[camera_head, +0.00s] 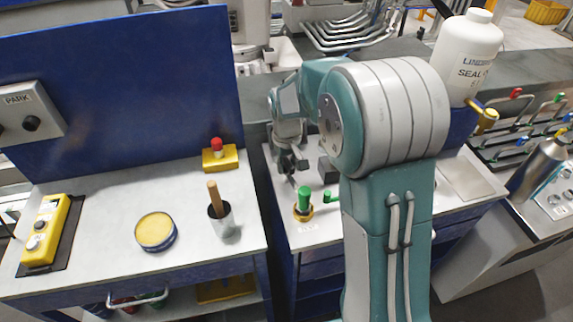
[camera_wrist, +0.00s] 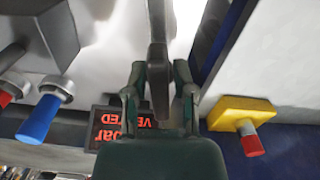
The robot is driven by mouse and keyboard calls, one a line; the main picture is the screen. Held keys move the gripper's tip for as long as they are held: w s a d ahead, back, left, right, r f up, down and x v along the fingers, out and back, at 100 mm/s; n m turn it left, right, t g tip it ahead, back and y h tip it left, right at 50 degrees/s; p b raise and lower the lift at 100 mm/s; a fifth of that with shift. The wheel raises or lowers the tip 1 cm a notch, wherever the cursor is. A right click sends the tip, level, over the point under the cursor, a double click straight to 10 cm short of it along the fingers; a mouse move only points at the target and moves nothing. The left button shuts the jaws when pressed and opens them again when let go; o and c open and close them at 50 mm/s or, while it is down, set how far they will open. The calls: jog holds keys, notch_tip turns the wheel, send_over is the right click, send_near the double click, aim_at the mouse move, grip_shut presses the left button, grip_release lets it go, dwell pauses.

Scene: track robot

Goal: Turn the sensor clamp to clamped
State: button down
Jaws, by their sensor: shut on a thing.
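A long dark grey bar (camera_wrist: 157,30) runs between the fingers of my gripper (camera_wrist: 160,78) in the wrist view. It looks like the lever of the sensor clamp, but I cannot read a label on it. The fingers are closed on the bar. In the head view my gripper (camera_head: 291,168) points down at the back left of the right bench. The clamp's body cannot be made out there, and its clamped or unclamped position cannot be told.
A display with red upside-down text (camera_wrist: 107,124) is partly behind my gripper. A yellow box with a red knob (camera_wrist: 242,113) lies right in the wrist view. Blue (camera_wrist: 39,118) and red knobs are left. A green-handled valve (camera_head: 304,203) stands in front of my gripper.

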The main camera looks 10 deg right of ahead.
jog(key=shift+m, duration=0.3)
jog(key=shift+c, duration=2.2)
grip_release()
jog(key=shift+f, duration=0.1)
notch_tip(320, 180, up, 12)
jog(key=shift+w+a+f, duration=0.1)
jog(key=shift+f, duration=0.1)
jog(key=shift+r, duration=0.2)
